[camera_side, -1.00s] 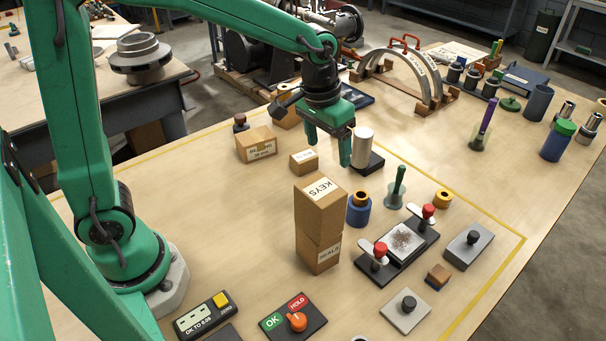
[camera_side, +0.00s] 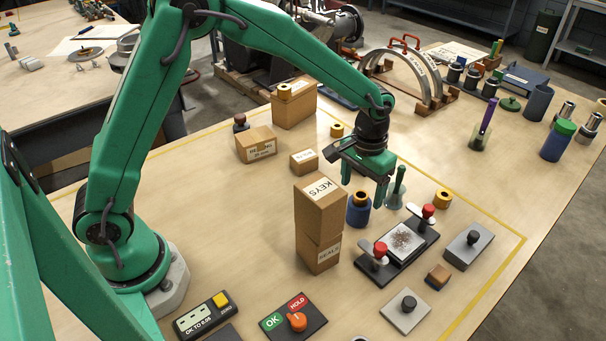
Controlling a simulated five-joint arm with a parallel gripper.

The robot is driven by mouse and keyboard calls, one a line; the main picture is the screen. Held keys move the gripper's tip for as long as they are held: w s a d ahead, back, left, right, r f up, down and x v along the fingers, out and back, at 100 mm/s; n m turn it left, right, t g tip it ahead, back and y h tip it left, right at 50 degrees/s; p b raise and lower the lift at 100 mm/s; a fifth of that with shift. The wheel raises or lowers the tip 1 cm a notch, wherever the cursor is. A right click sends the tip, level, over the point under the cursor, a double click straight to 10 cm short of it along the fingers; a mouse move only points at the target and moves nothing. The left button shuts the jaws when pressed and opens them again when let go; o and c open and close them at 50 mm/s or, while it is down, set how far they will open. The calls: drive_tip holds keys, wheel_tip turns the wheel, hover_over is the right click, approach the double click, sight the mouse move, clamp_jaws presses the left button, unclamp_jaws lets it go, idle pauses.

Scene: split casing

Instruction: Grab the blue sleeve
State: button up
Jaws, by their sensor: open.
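The blue sleeve (camera_side: 358,216) stands upright on the bench, right of the stacked cartons, with a brass-coloured ring (camera_side: 360,197) at its top. My gripper (camera_side: 363,194) is open and empty, pointing down over the sleeve's area. One finger shows behind and left of the sleeve's top, the other just to its right. The right finger overlaps the view close to the sleeve; I cannot tell whether they touch.
Stacked cartons marked KEYS and SEALS (camera_side: 319,225) stand close left of the sleeve. A green-handled tool (camera_side: 398,190) stands close to the right. A clamp fixture with red knobs (camera_side: 402,246) lies in front right. A blue cylinder with green top (camera_side: 557,141) stands far right.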

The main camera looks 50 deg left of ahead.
sight(359, 207)
drive_tip(key=shift+f, duration=1.05)
drive_tip(key=shift+f, duration=0.1)
drive_tip(key=shift+f, duration=2.5)
drive_tip(key=shift+c, duration=0.2)
drive_tip(key=shift+w+r, duration=0.1)
clamp_jaws()
drive_tip(key=shift+r, duration=0.15)
drive_tip(key=shift+r, duration=4.9)
